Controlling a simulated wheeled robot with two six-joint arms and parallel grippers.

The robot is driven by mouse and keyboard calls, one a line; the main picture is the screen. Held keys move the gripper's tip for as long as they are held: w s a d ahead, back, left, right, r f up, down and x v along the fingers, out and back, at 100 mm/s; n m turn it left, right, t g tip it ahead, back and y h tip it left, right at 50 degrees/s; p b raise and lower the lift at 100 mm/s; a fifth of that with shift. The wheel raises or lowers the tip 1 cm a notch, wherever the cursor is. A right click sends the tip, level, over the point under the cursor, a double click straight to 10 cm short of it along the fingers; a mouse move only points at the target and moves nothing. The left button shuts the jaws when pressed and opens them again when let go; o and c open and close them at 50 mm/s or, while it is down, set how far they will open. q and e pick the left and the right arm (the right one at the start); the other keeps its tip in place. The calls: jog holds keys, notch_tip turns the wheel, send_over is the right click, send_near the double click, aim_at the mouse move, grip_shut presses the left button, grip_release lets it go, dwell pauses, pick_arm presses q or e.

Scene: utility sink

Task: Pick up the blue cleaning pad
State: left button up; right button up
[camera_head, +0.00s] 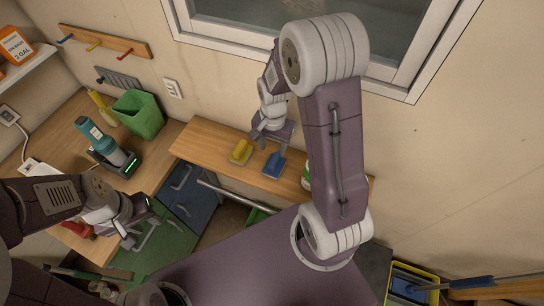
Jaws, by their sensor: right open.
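The blue cleaning pad (274,165) lies on the wooden ledge below the window. A yellow pad (241,152) lies just left of it, with a small gap. My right gripper (271,140) is open and empty, pointing down just behind and above the blue pad. It looks apart from the pad, though the exact height is hard to judge. My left gripper (138,240) is at the lower left, in front of the cabinets. Its fingers look spread with nothing between them.
A green bin (138,114) and a teal bottle in a dark dock (105,146) stand on the left counter. A green-and-white item (306,177) on the ledge is partly hidden by my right arm. A metal bar (235,198) runs below the ledge. A yellow bucket (408,285) is at lower right.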

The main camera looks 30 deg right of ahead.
aim_at(275, 160)
jog(key=shift+w+d+r, duration=0.1)
jog(key=shift+d+r, duration=0.25)
jog(key=shift+d+f+m, duration=0.15)
jog(key=shift+f+m, duration=0.05)
jog(key=shift+m, duration=0.1)
jog(key=shift+f, duration=0.25)
notch_tip(275, 160, down, 3)
jog(key=shift+f+p, duration=0.1)
jog(key=shift+p, duration=0.55)
jog(key=shift+f, duration=0.15)
notch_tip(275, 160, down, 4)
jog(key=shift+f+p, duration=0.15)
jog(key=shift+p, duration=0.7)
jog(key=shift+f, duration=0.5)
pick_arm(q)
notch_tip(275, 160, up, 4)
jog(key=shift+r, duration=0.1)
pick_arm(e)
grip_shut()
